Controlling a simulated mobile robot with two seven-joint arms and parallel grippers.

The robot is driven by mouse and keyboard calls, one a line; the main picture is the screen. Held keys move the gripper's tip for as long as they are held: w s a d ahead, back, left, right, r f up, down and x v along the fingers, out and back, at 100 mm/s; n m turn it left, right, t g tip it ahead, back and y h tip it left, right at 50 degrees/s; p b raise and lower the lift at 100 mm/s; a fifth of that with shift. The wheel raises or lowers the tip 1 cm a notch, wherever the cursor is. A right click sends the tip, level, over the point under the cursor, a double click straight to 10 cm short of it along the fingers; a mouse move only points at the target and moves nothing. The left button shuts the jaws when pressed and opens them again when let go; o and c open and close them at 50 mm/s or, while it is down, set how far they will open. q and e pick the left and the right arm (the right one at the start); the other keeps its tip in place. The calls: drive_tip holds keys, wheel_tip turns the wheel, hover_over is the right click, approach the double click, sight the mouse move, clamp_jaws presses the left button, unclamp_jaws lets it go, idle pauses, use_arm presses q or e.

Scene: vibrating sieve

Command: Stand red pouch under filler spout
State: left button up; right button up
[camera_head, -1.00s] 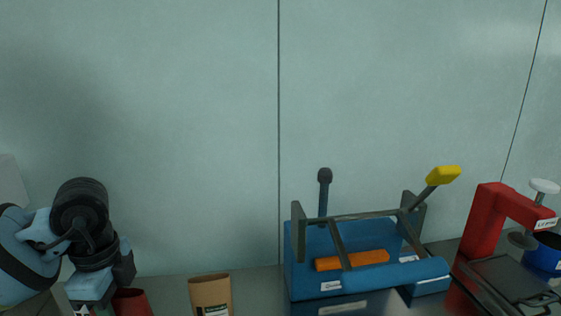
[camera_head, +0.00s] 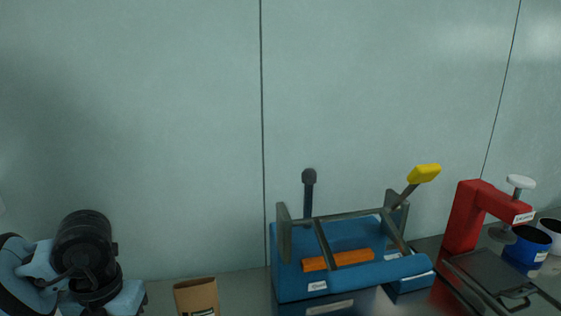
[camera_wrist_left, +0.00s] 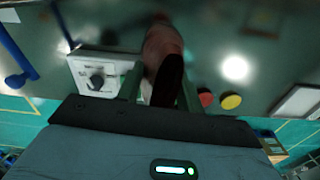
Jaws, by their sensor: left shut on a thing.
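In the left wrist view my left gripper (camera_wrist_left: 161,92) is shut on the red pouch (camera_wrist_left: 162,44), which looks dull reddish-brown here with a dark upper part between the fingers. In the head view my left arm is at the bottom left; its fingers and the red pouch are below the picture edge. I cannot make out a filler spout in either view. My right gripper is in neither view.
A brown pouch (camera_head: 196,296) stands at the bottom edge. Right of it are a blue machine (camera_head: 290,262) with a yellow-handled lever (camera_head: 424,174) and a red press (camera_head: 464,218). The wrist view shows a white box with a black knob (camera_wrist_left: 97,82), plus red (camera_wrist_left: 205,97) and yellow (camera_wrist_left: 231,101) round parts.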

use_arm(q)
drive_tip(key=m, duration=0.3)
drive_tip(key=d+m, duration=0.1)
drive_tip(key=m, duration=0.1)
drive_tip(key=shift+s+f, duration=0.15)
drive_tip(key=shift+f, duration=0.2)
drive_tip(key=m, duration=0.3)
drive_tip(key=shift+s+d+f, duration=0.1)
drive_tip(key=shift+d+f, duration=0.05)
drive_tip(key=shift+f, duration=0.1)
drive_tip(key=m, duration=0.5)
drive_tip(key=shift+s+d+f, duration=0.2)
drive_tip(key=shift+d+f, duration=0.2)
drive_tip(key=m, duration=0.5)
drive_tip(key=shift+s+d+f, duration=0.15)
drive_tip(key=shift+d+f, duration=0.2)
drive_tip(key=shift+d, duration=0.05)
drive_tip(key=d+f+m, duration=0.1)
drive_tip(key=m, duration=0.5)
drive_tip(key=s+d+m, duration=0.1)
drive_tip(key=m, duration=0.6)
drive_tip(key=d+f+m, duration=0.1)
drive_tip(key=m, duration=0.5)
drive_tip(key=shift+s+f, duration=0.35)
drive_tip(key=shift+s, duration=0.05)
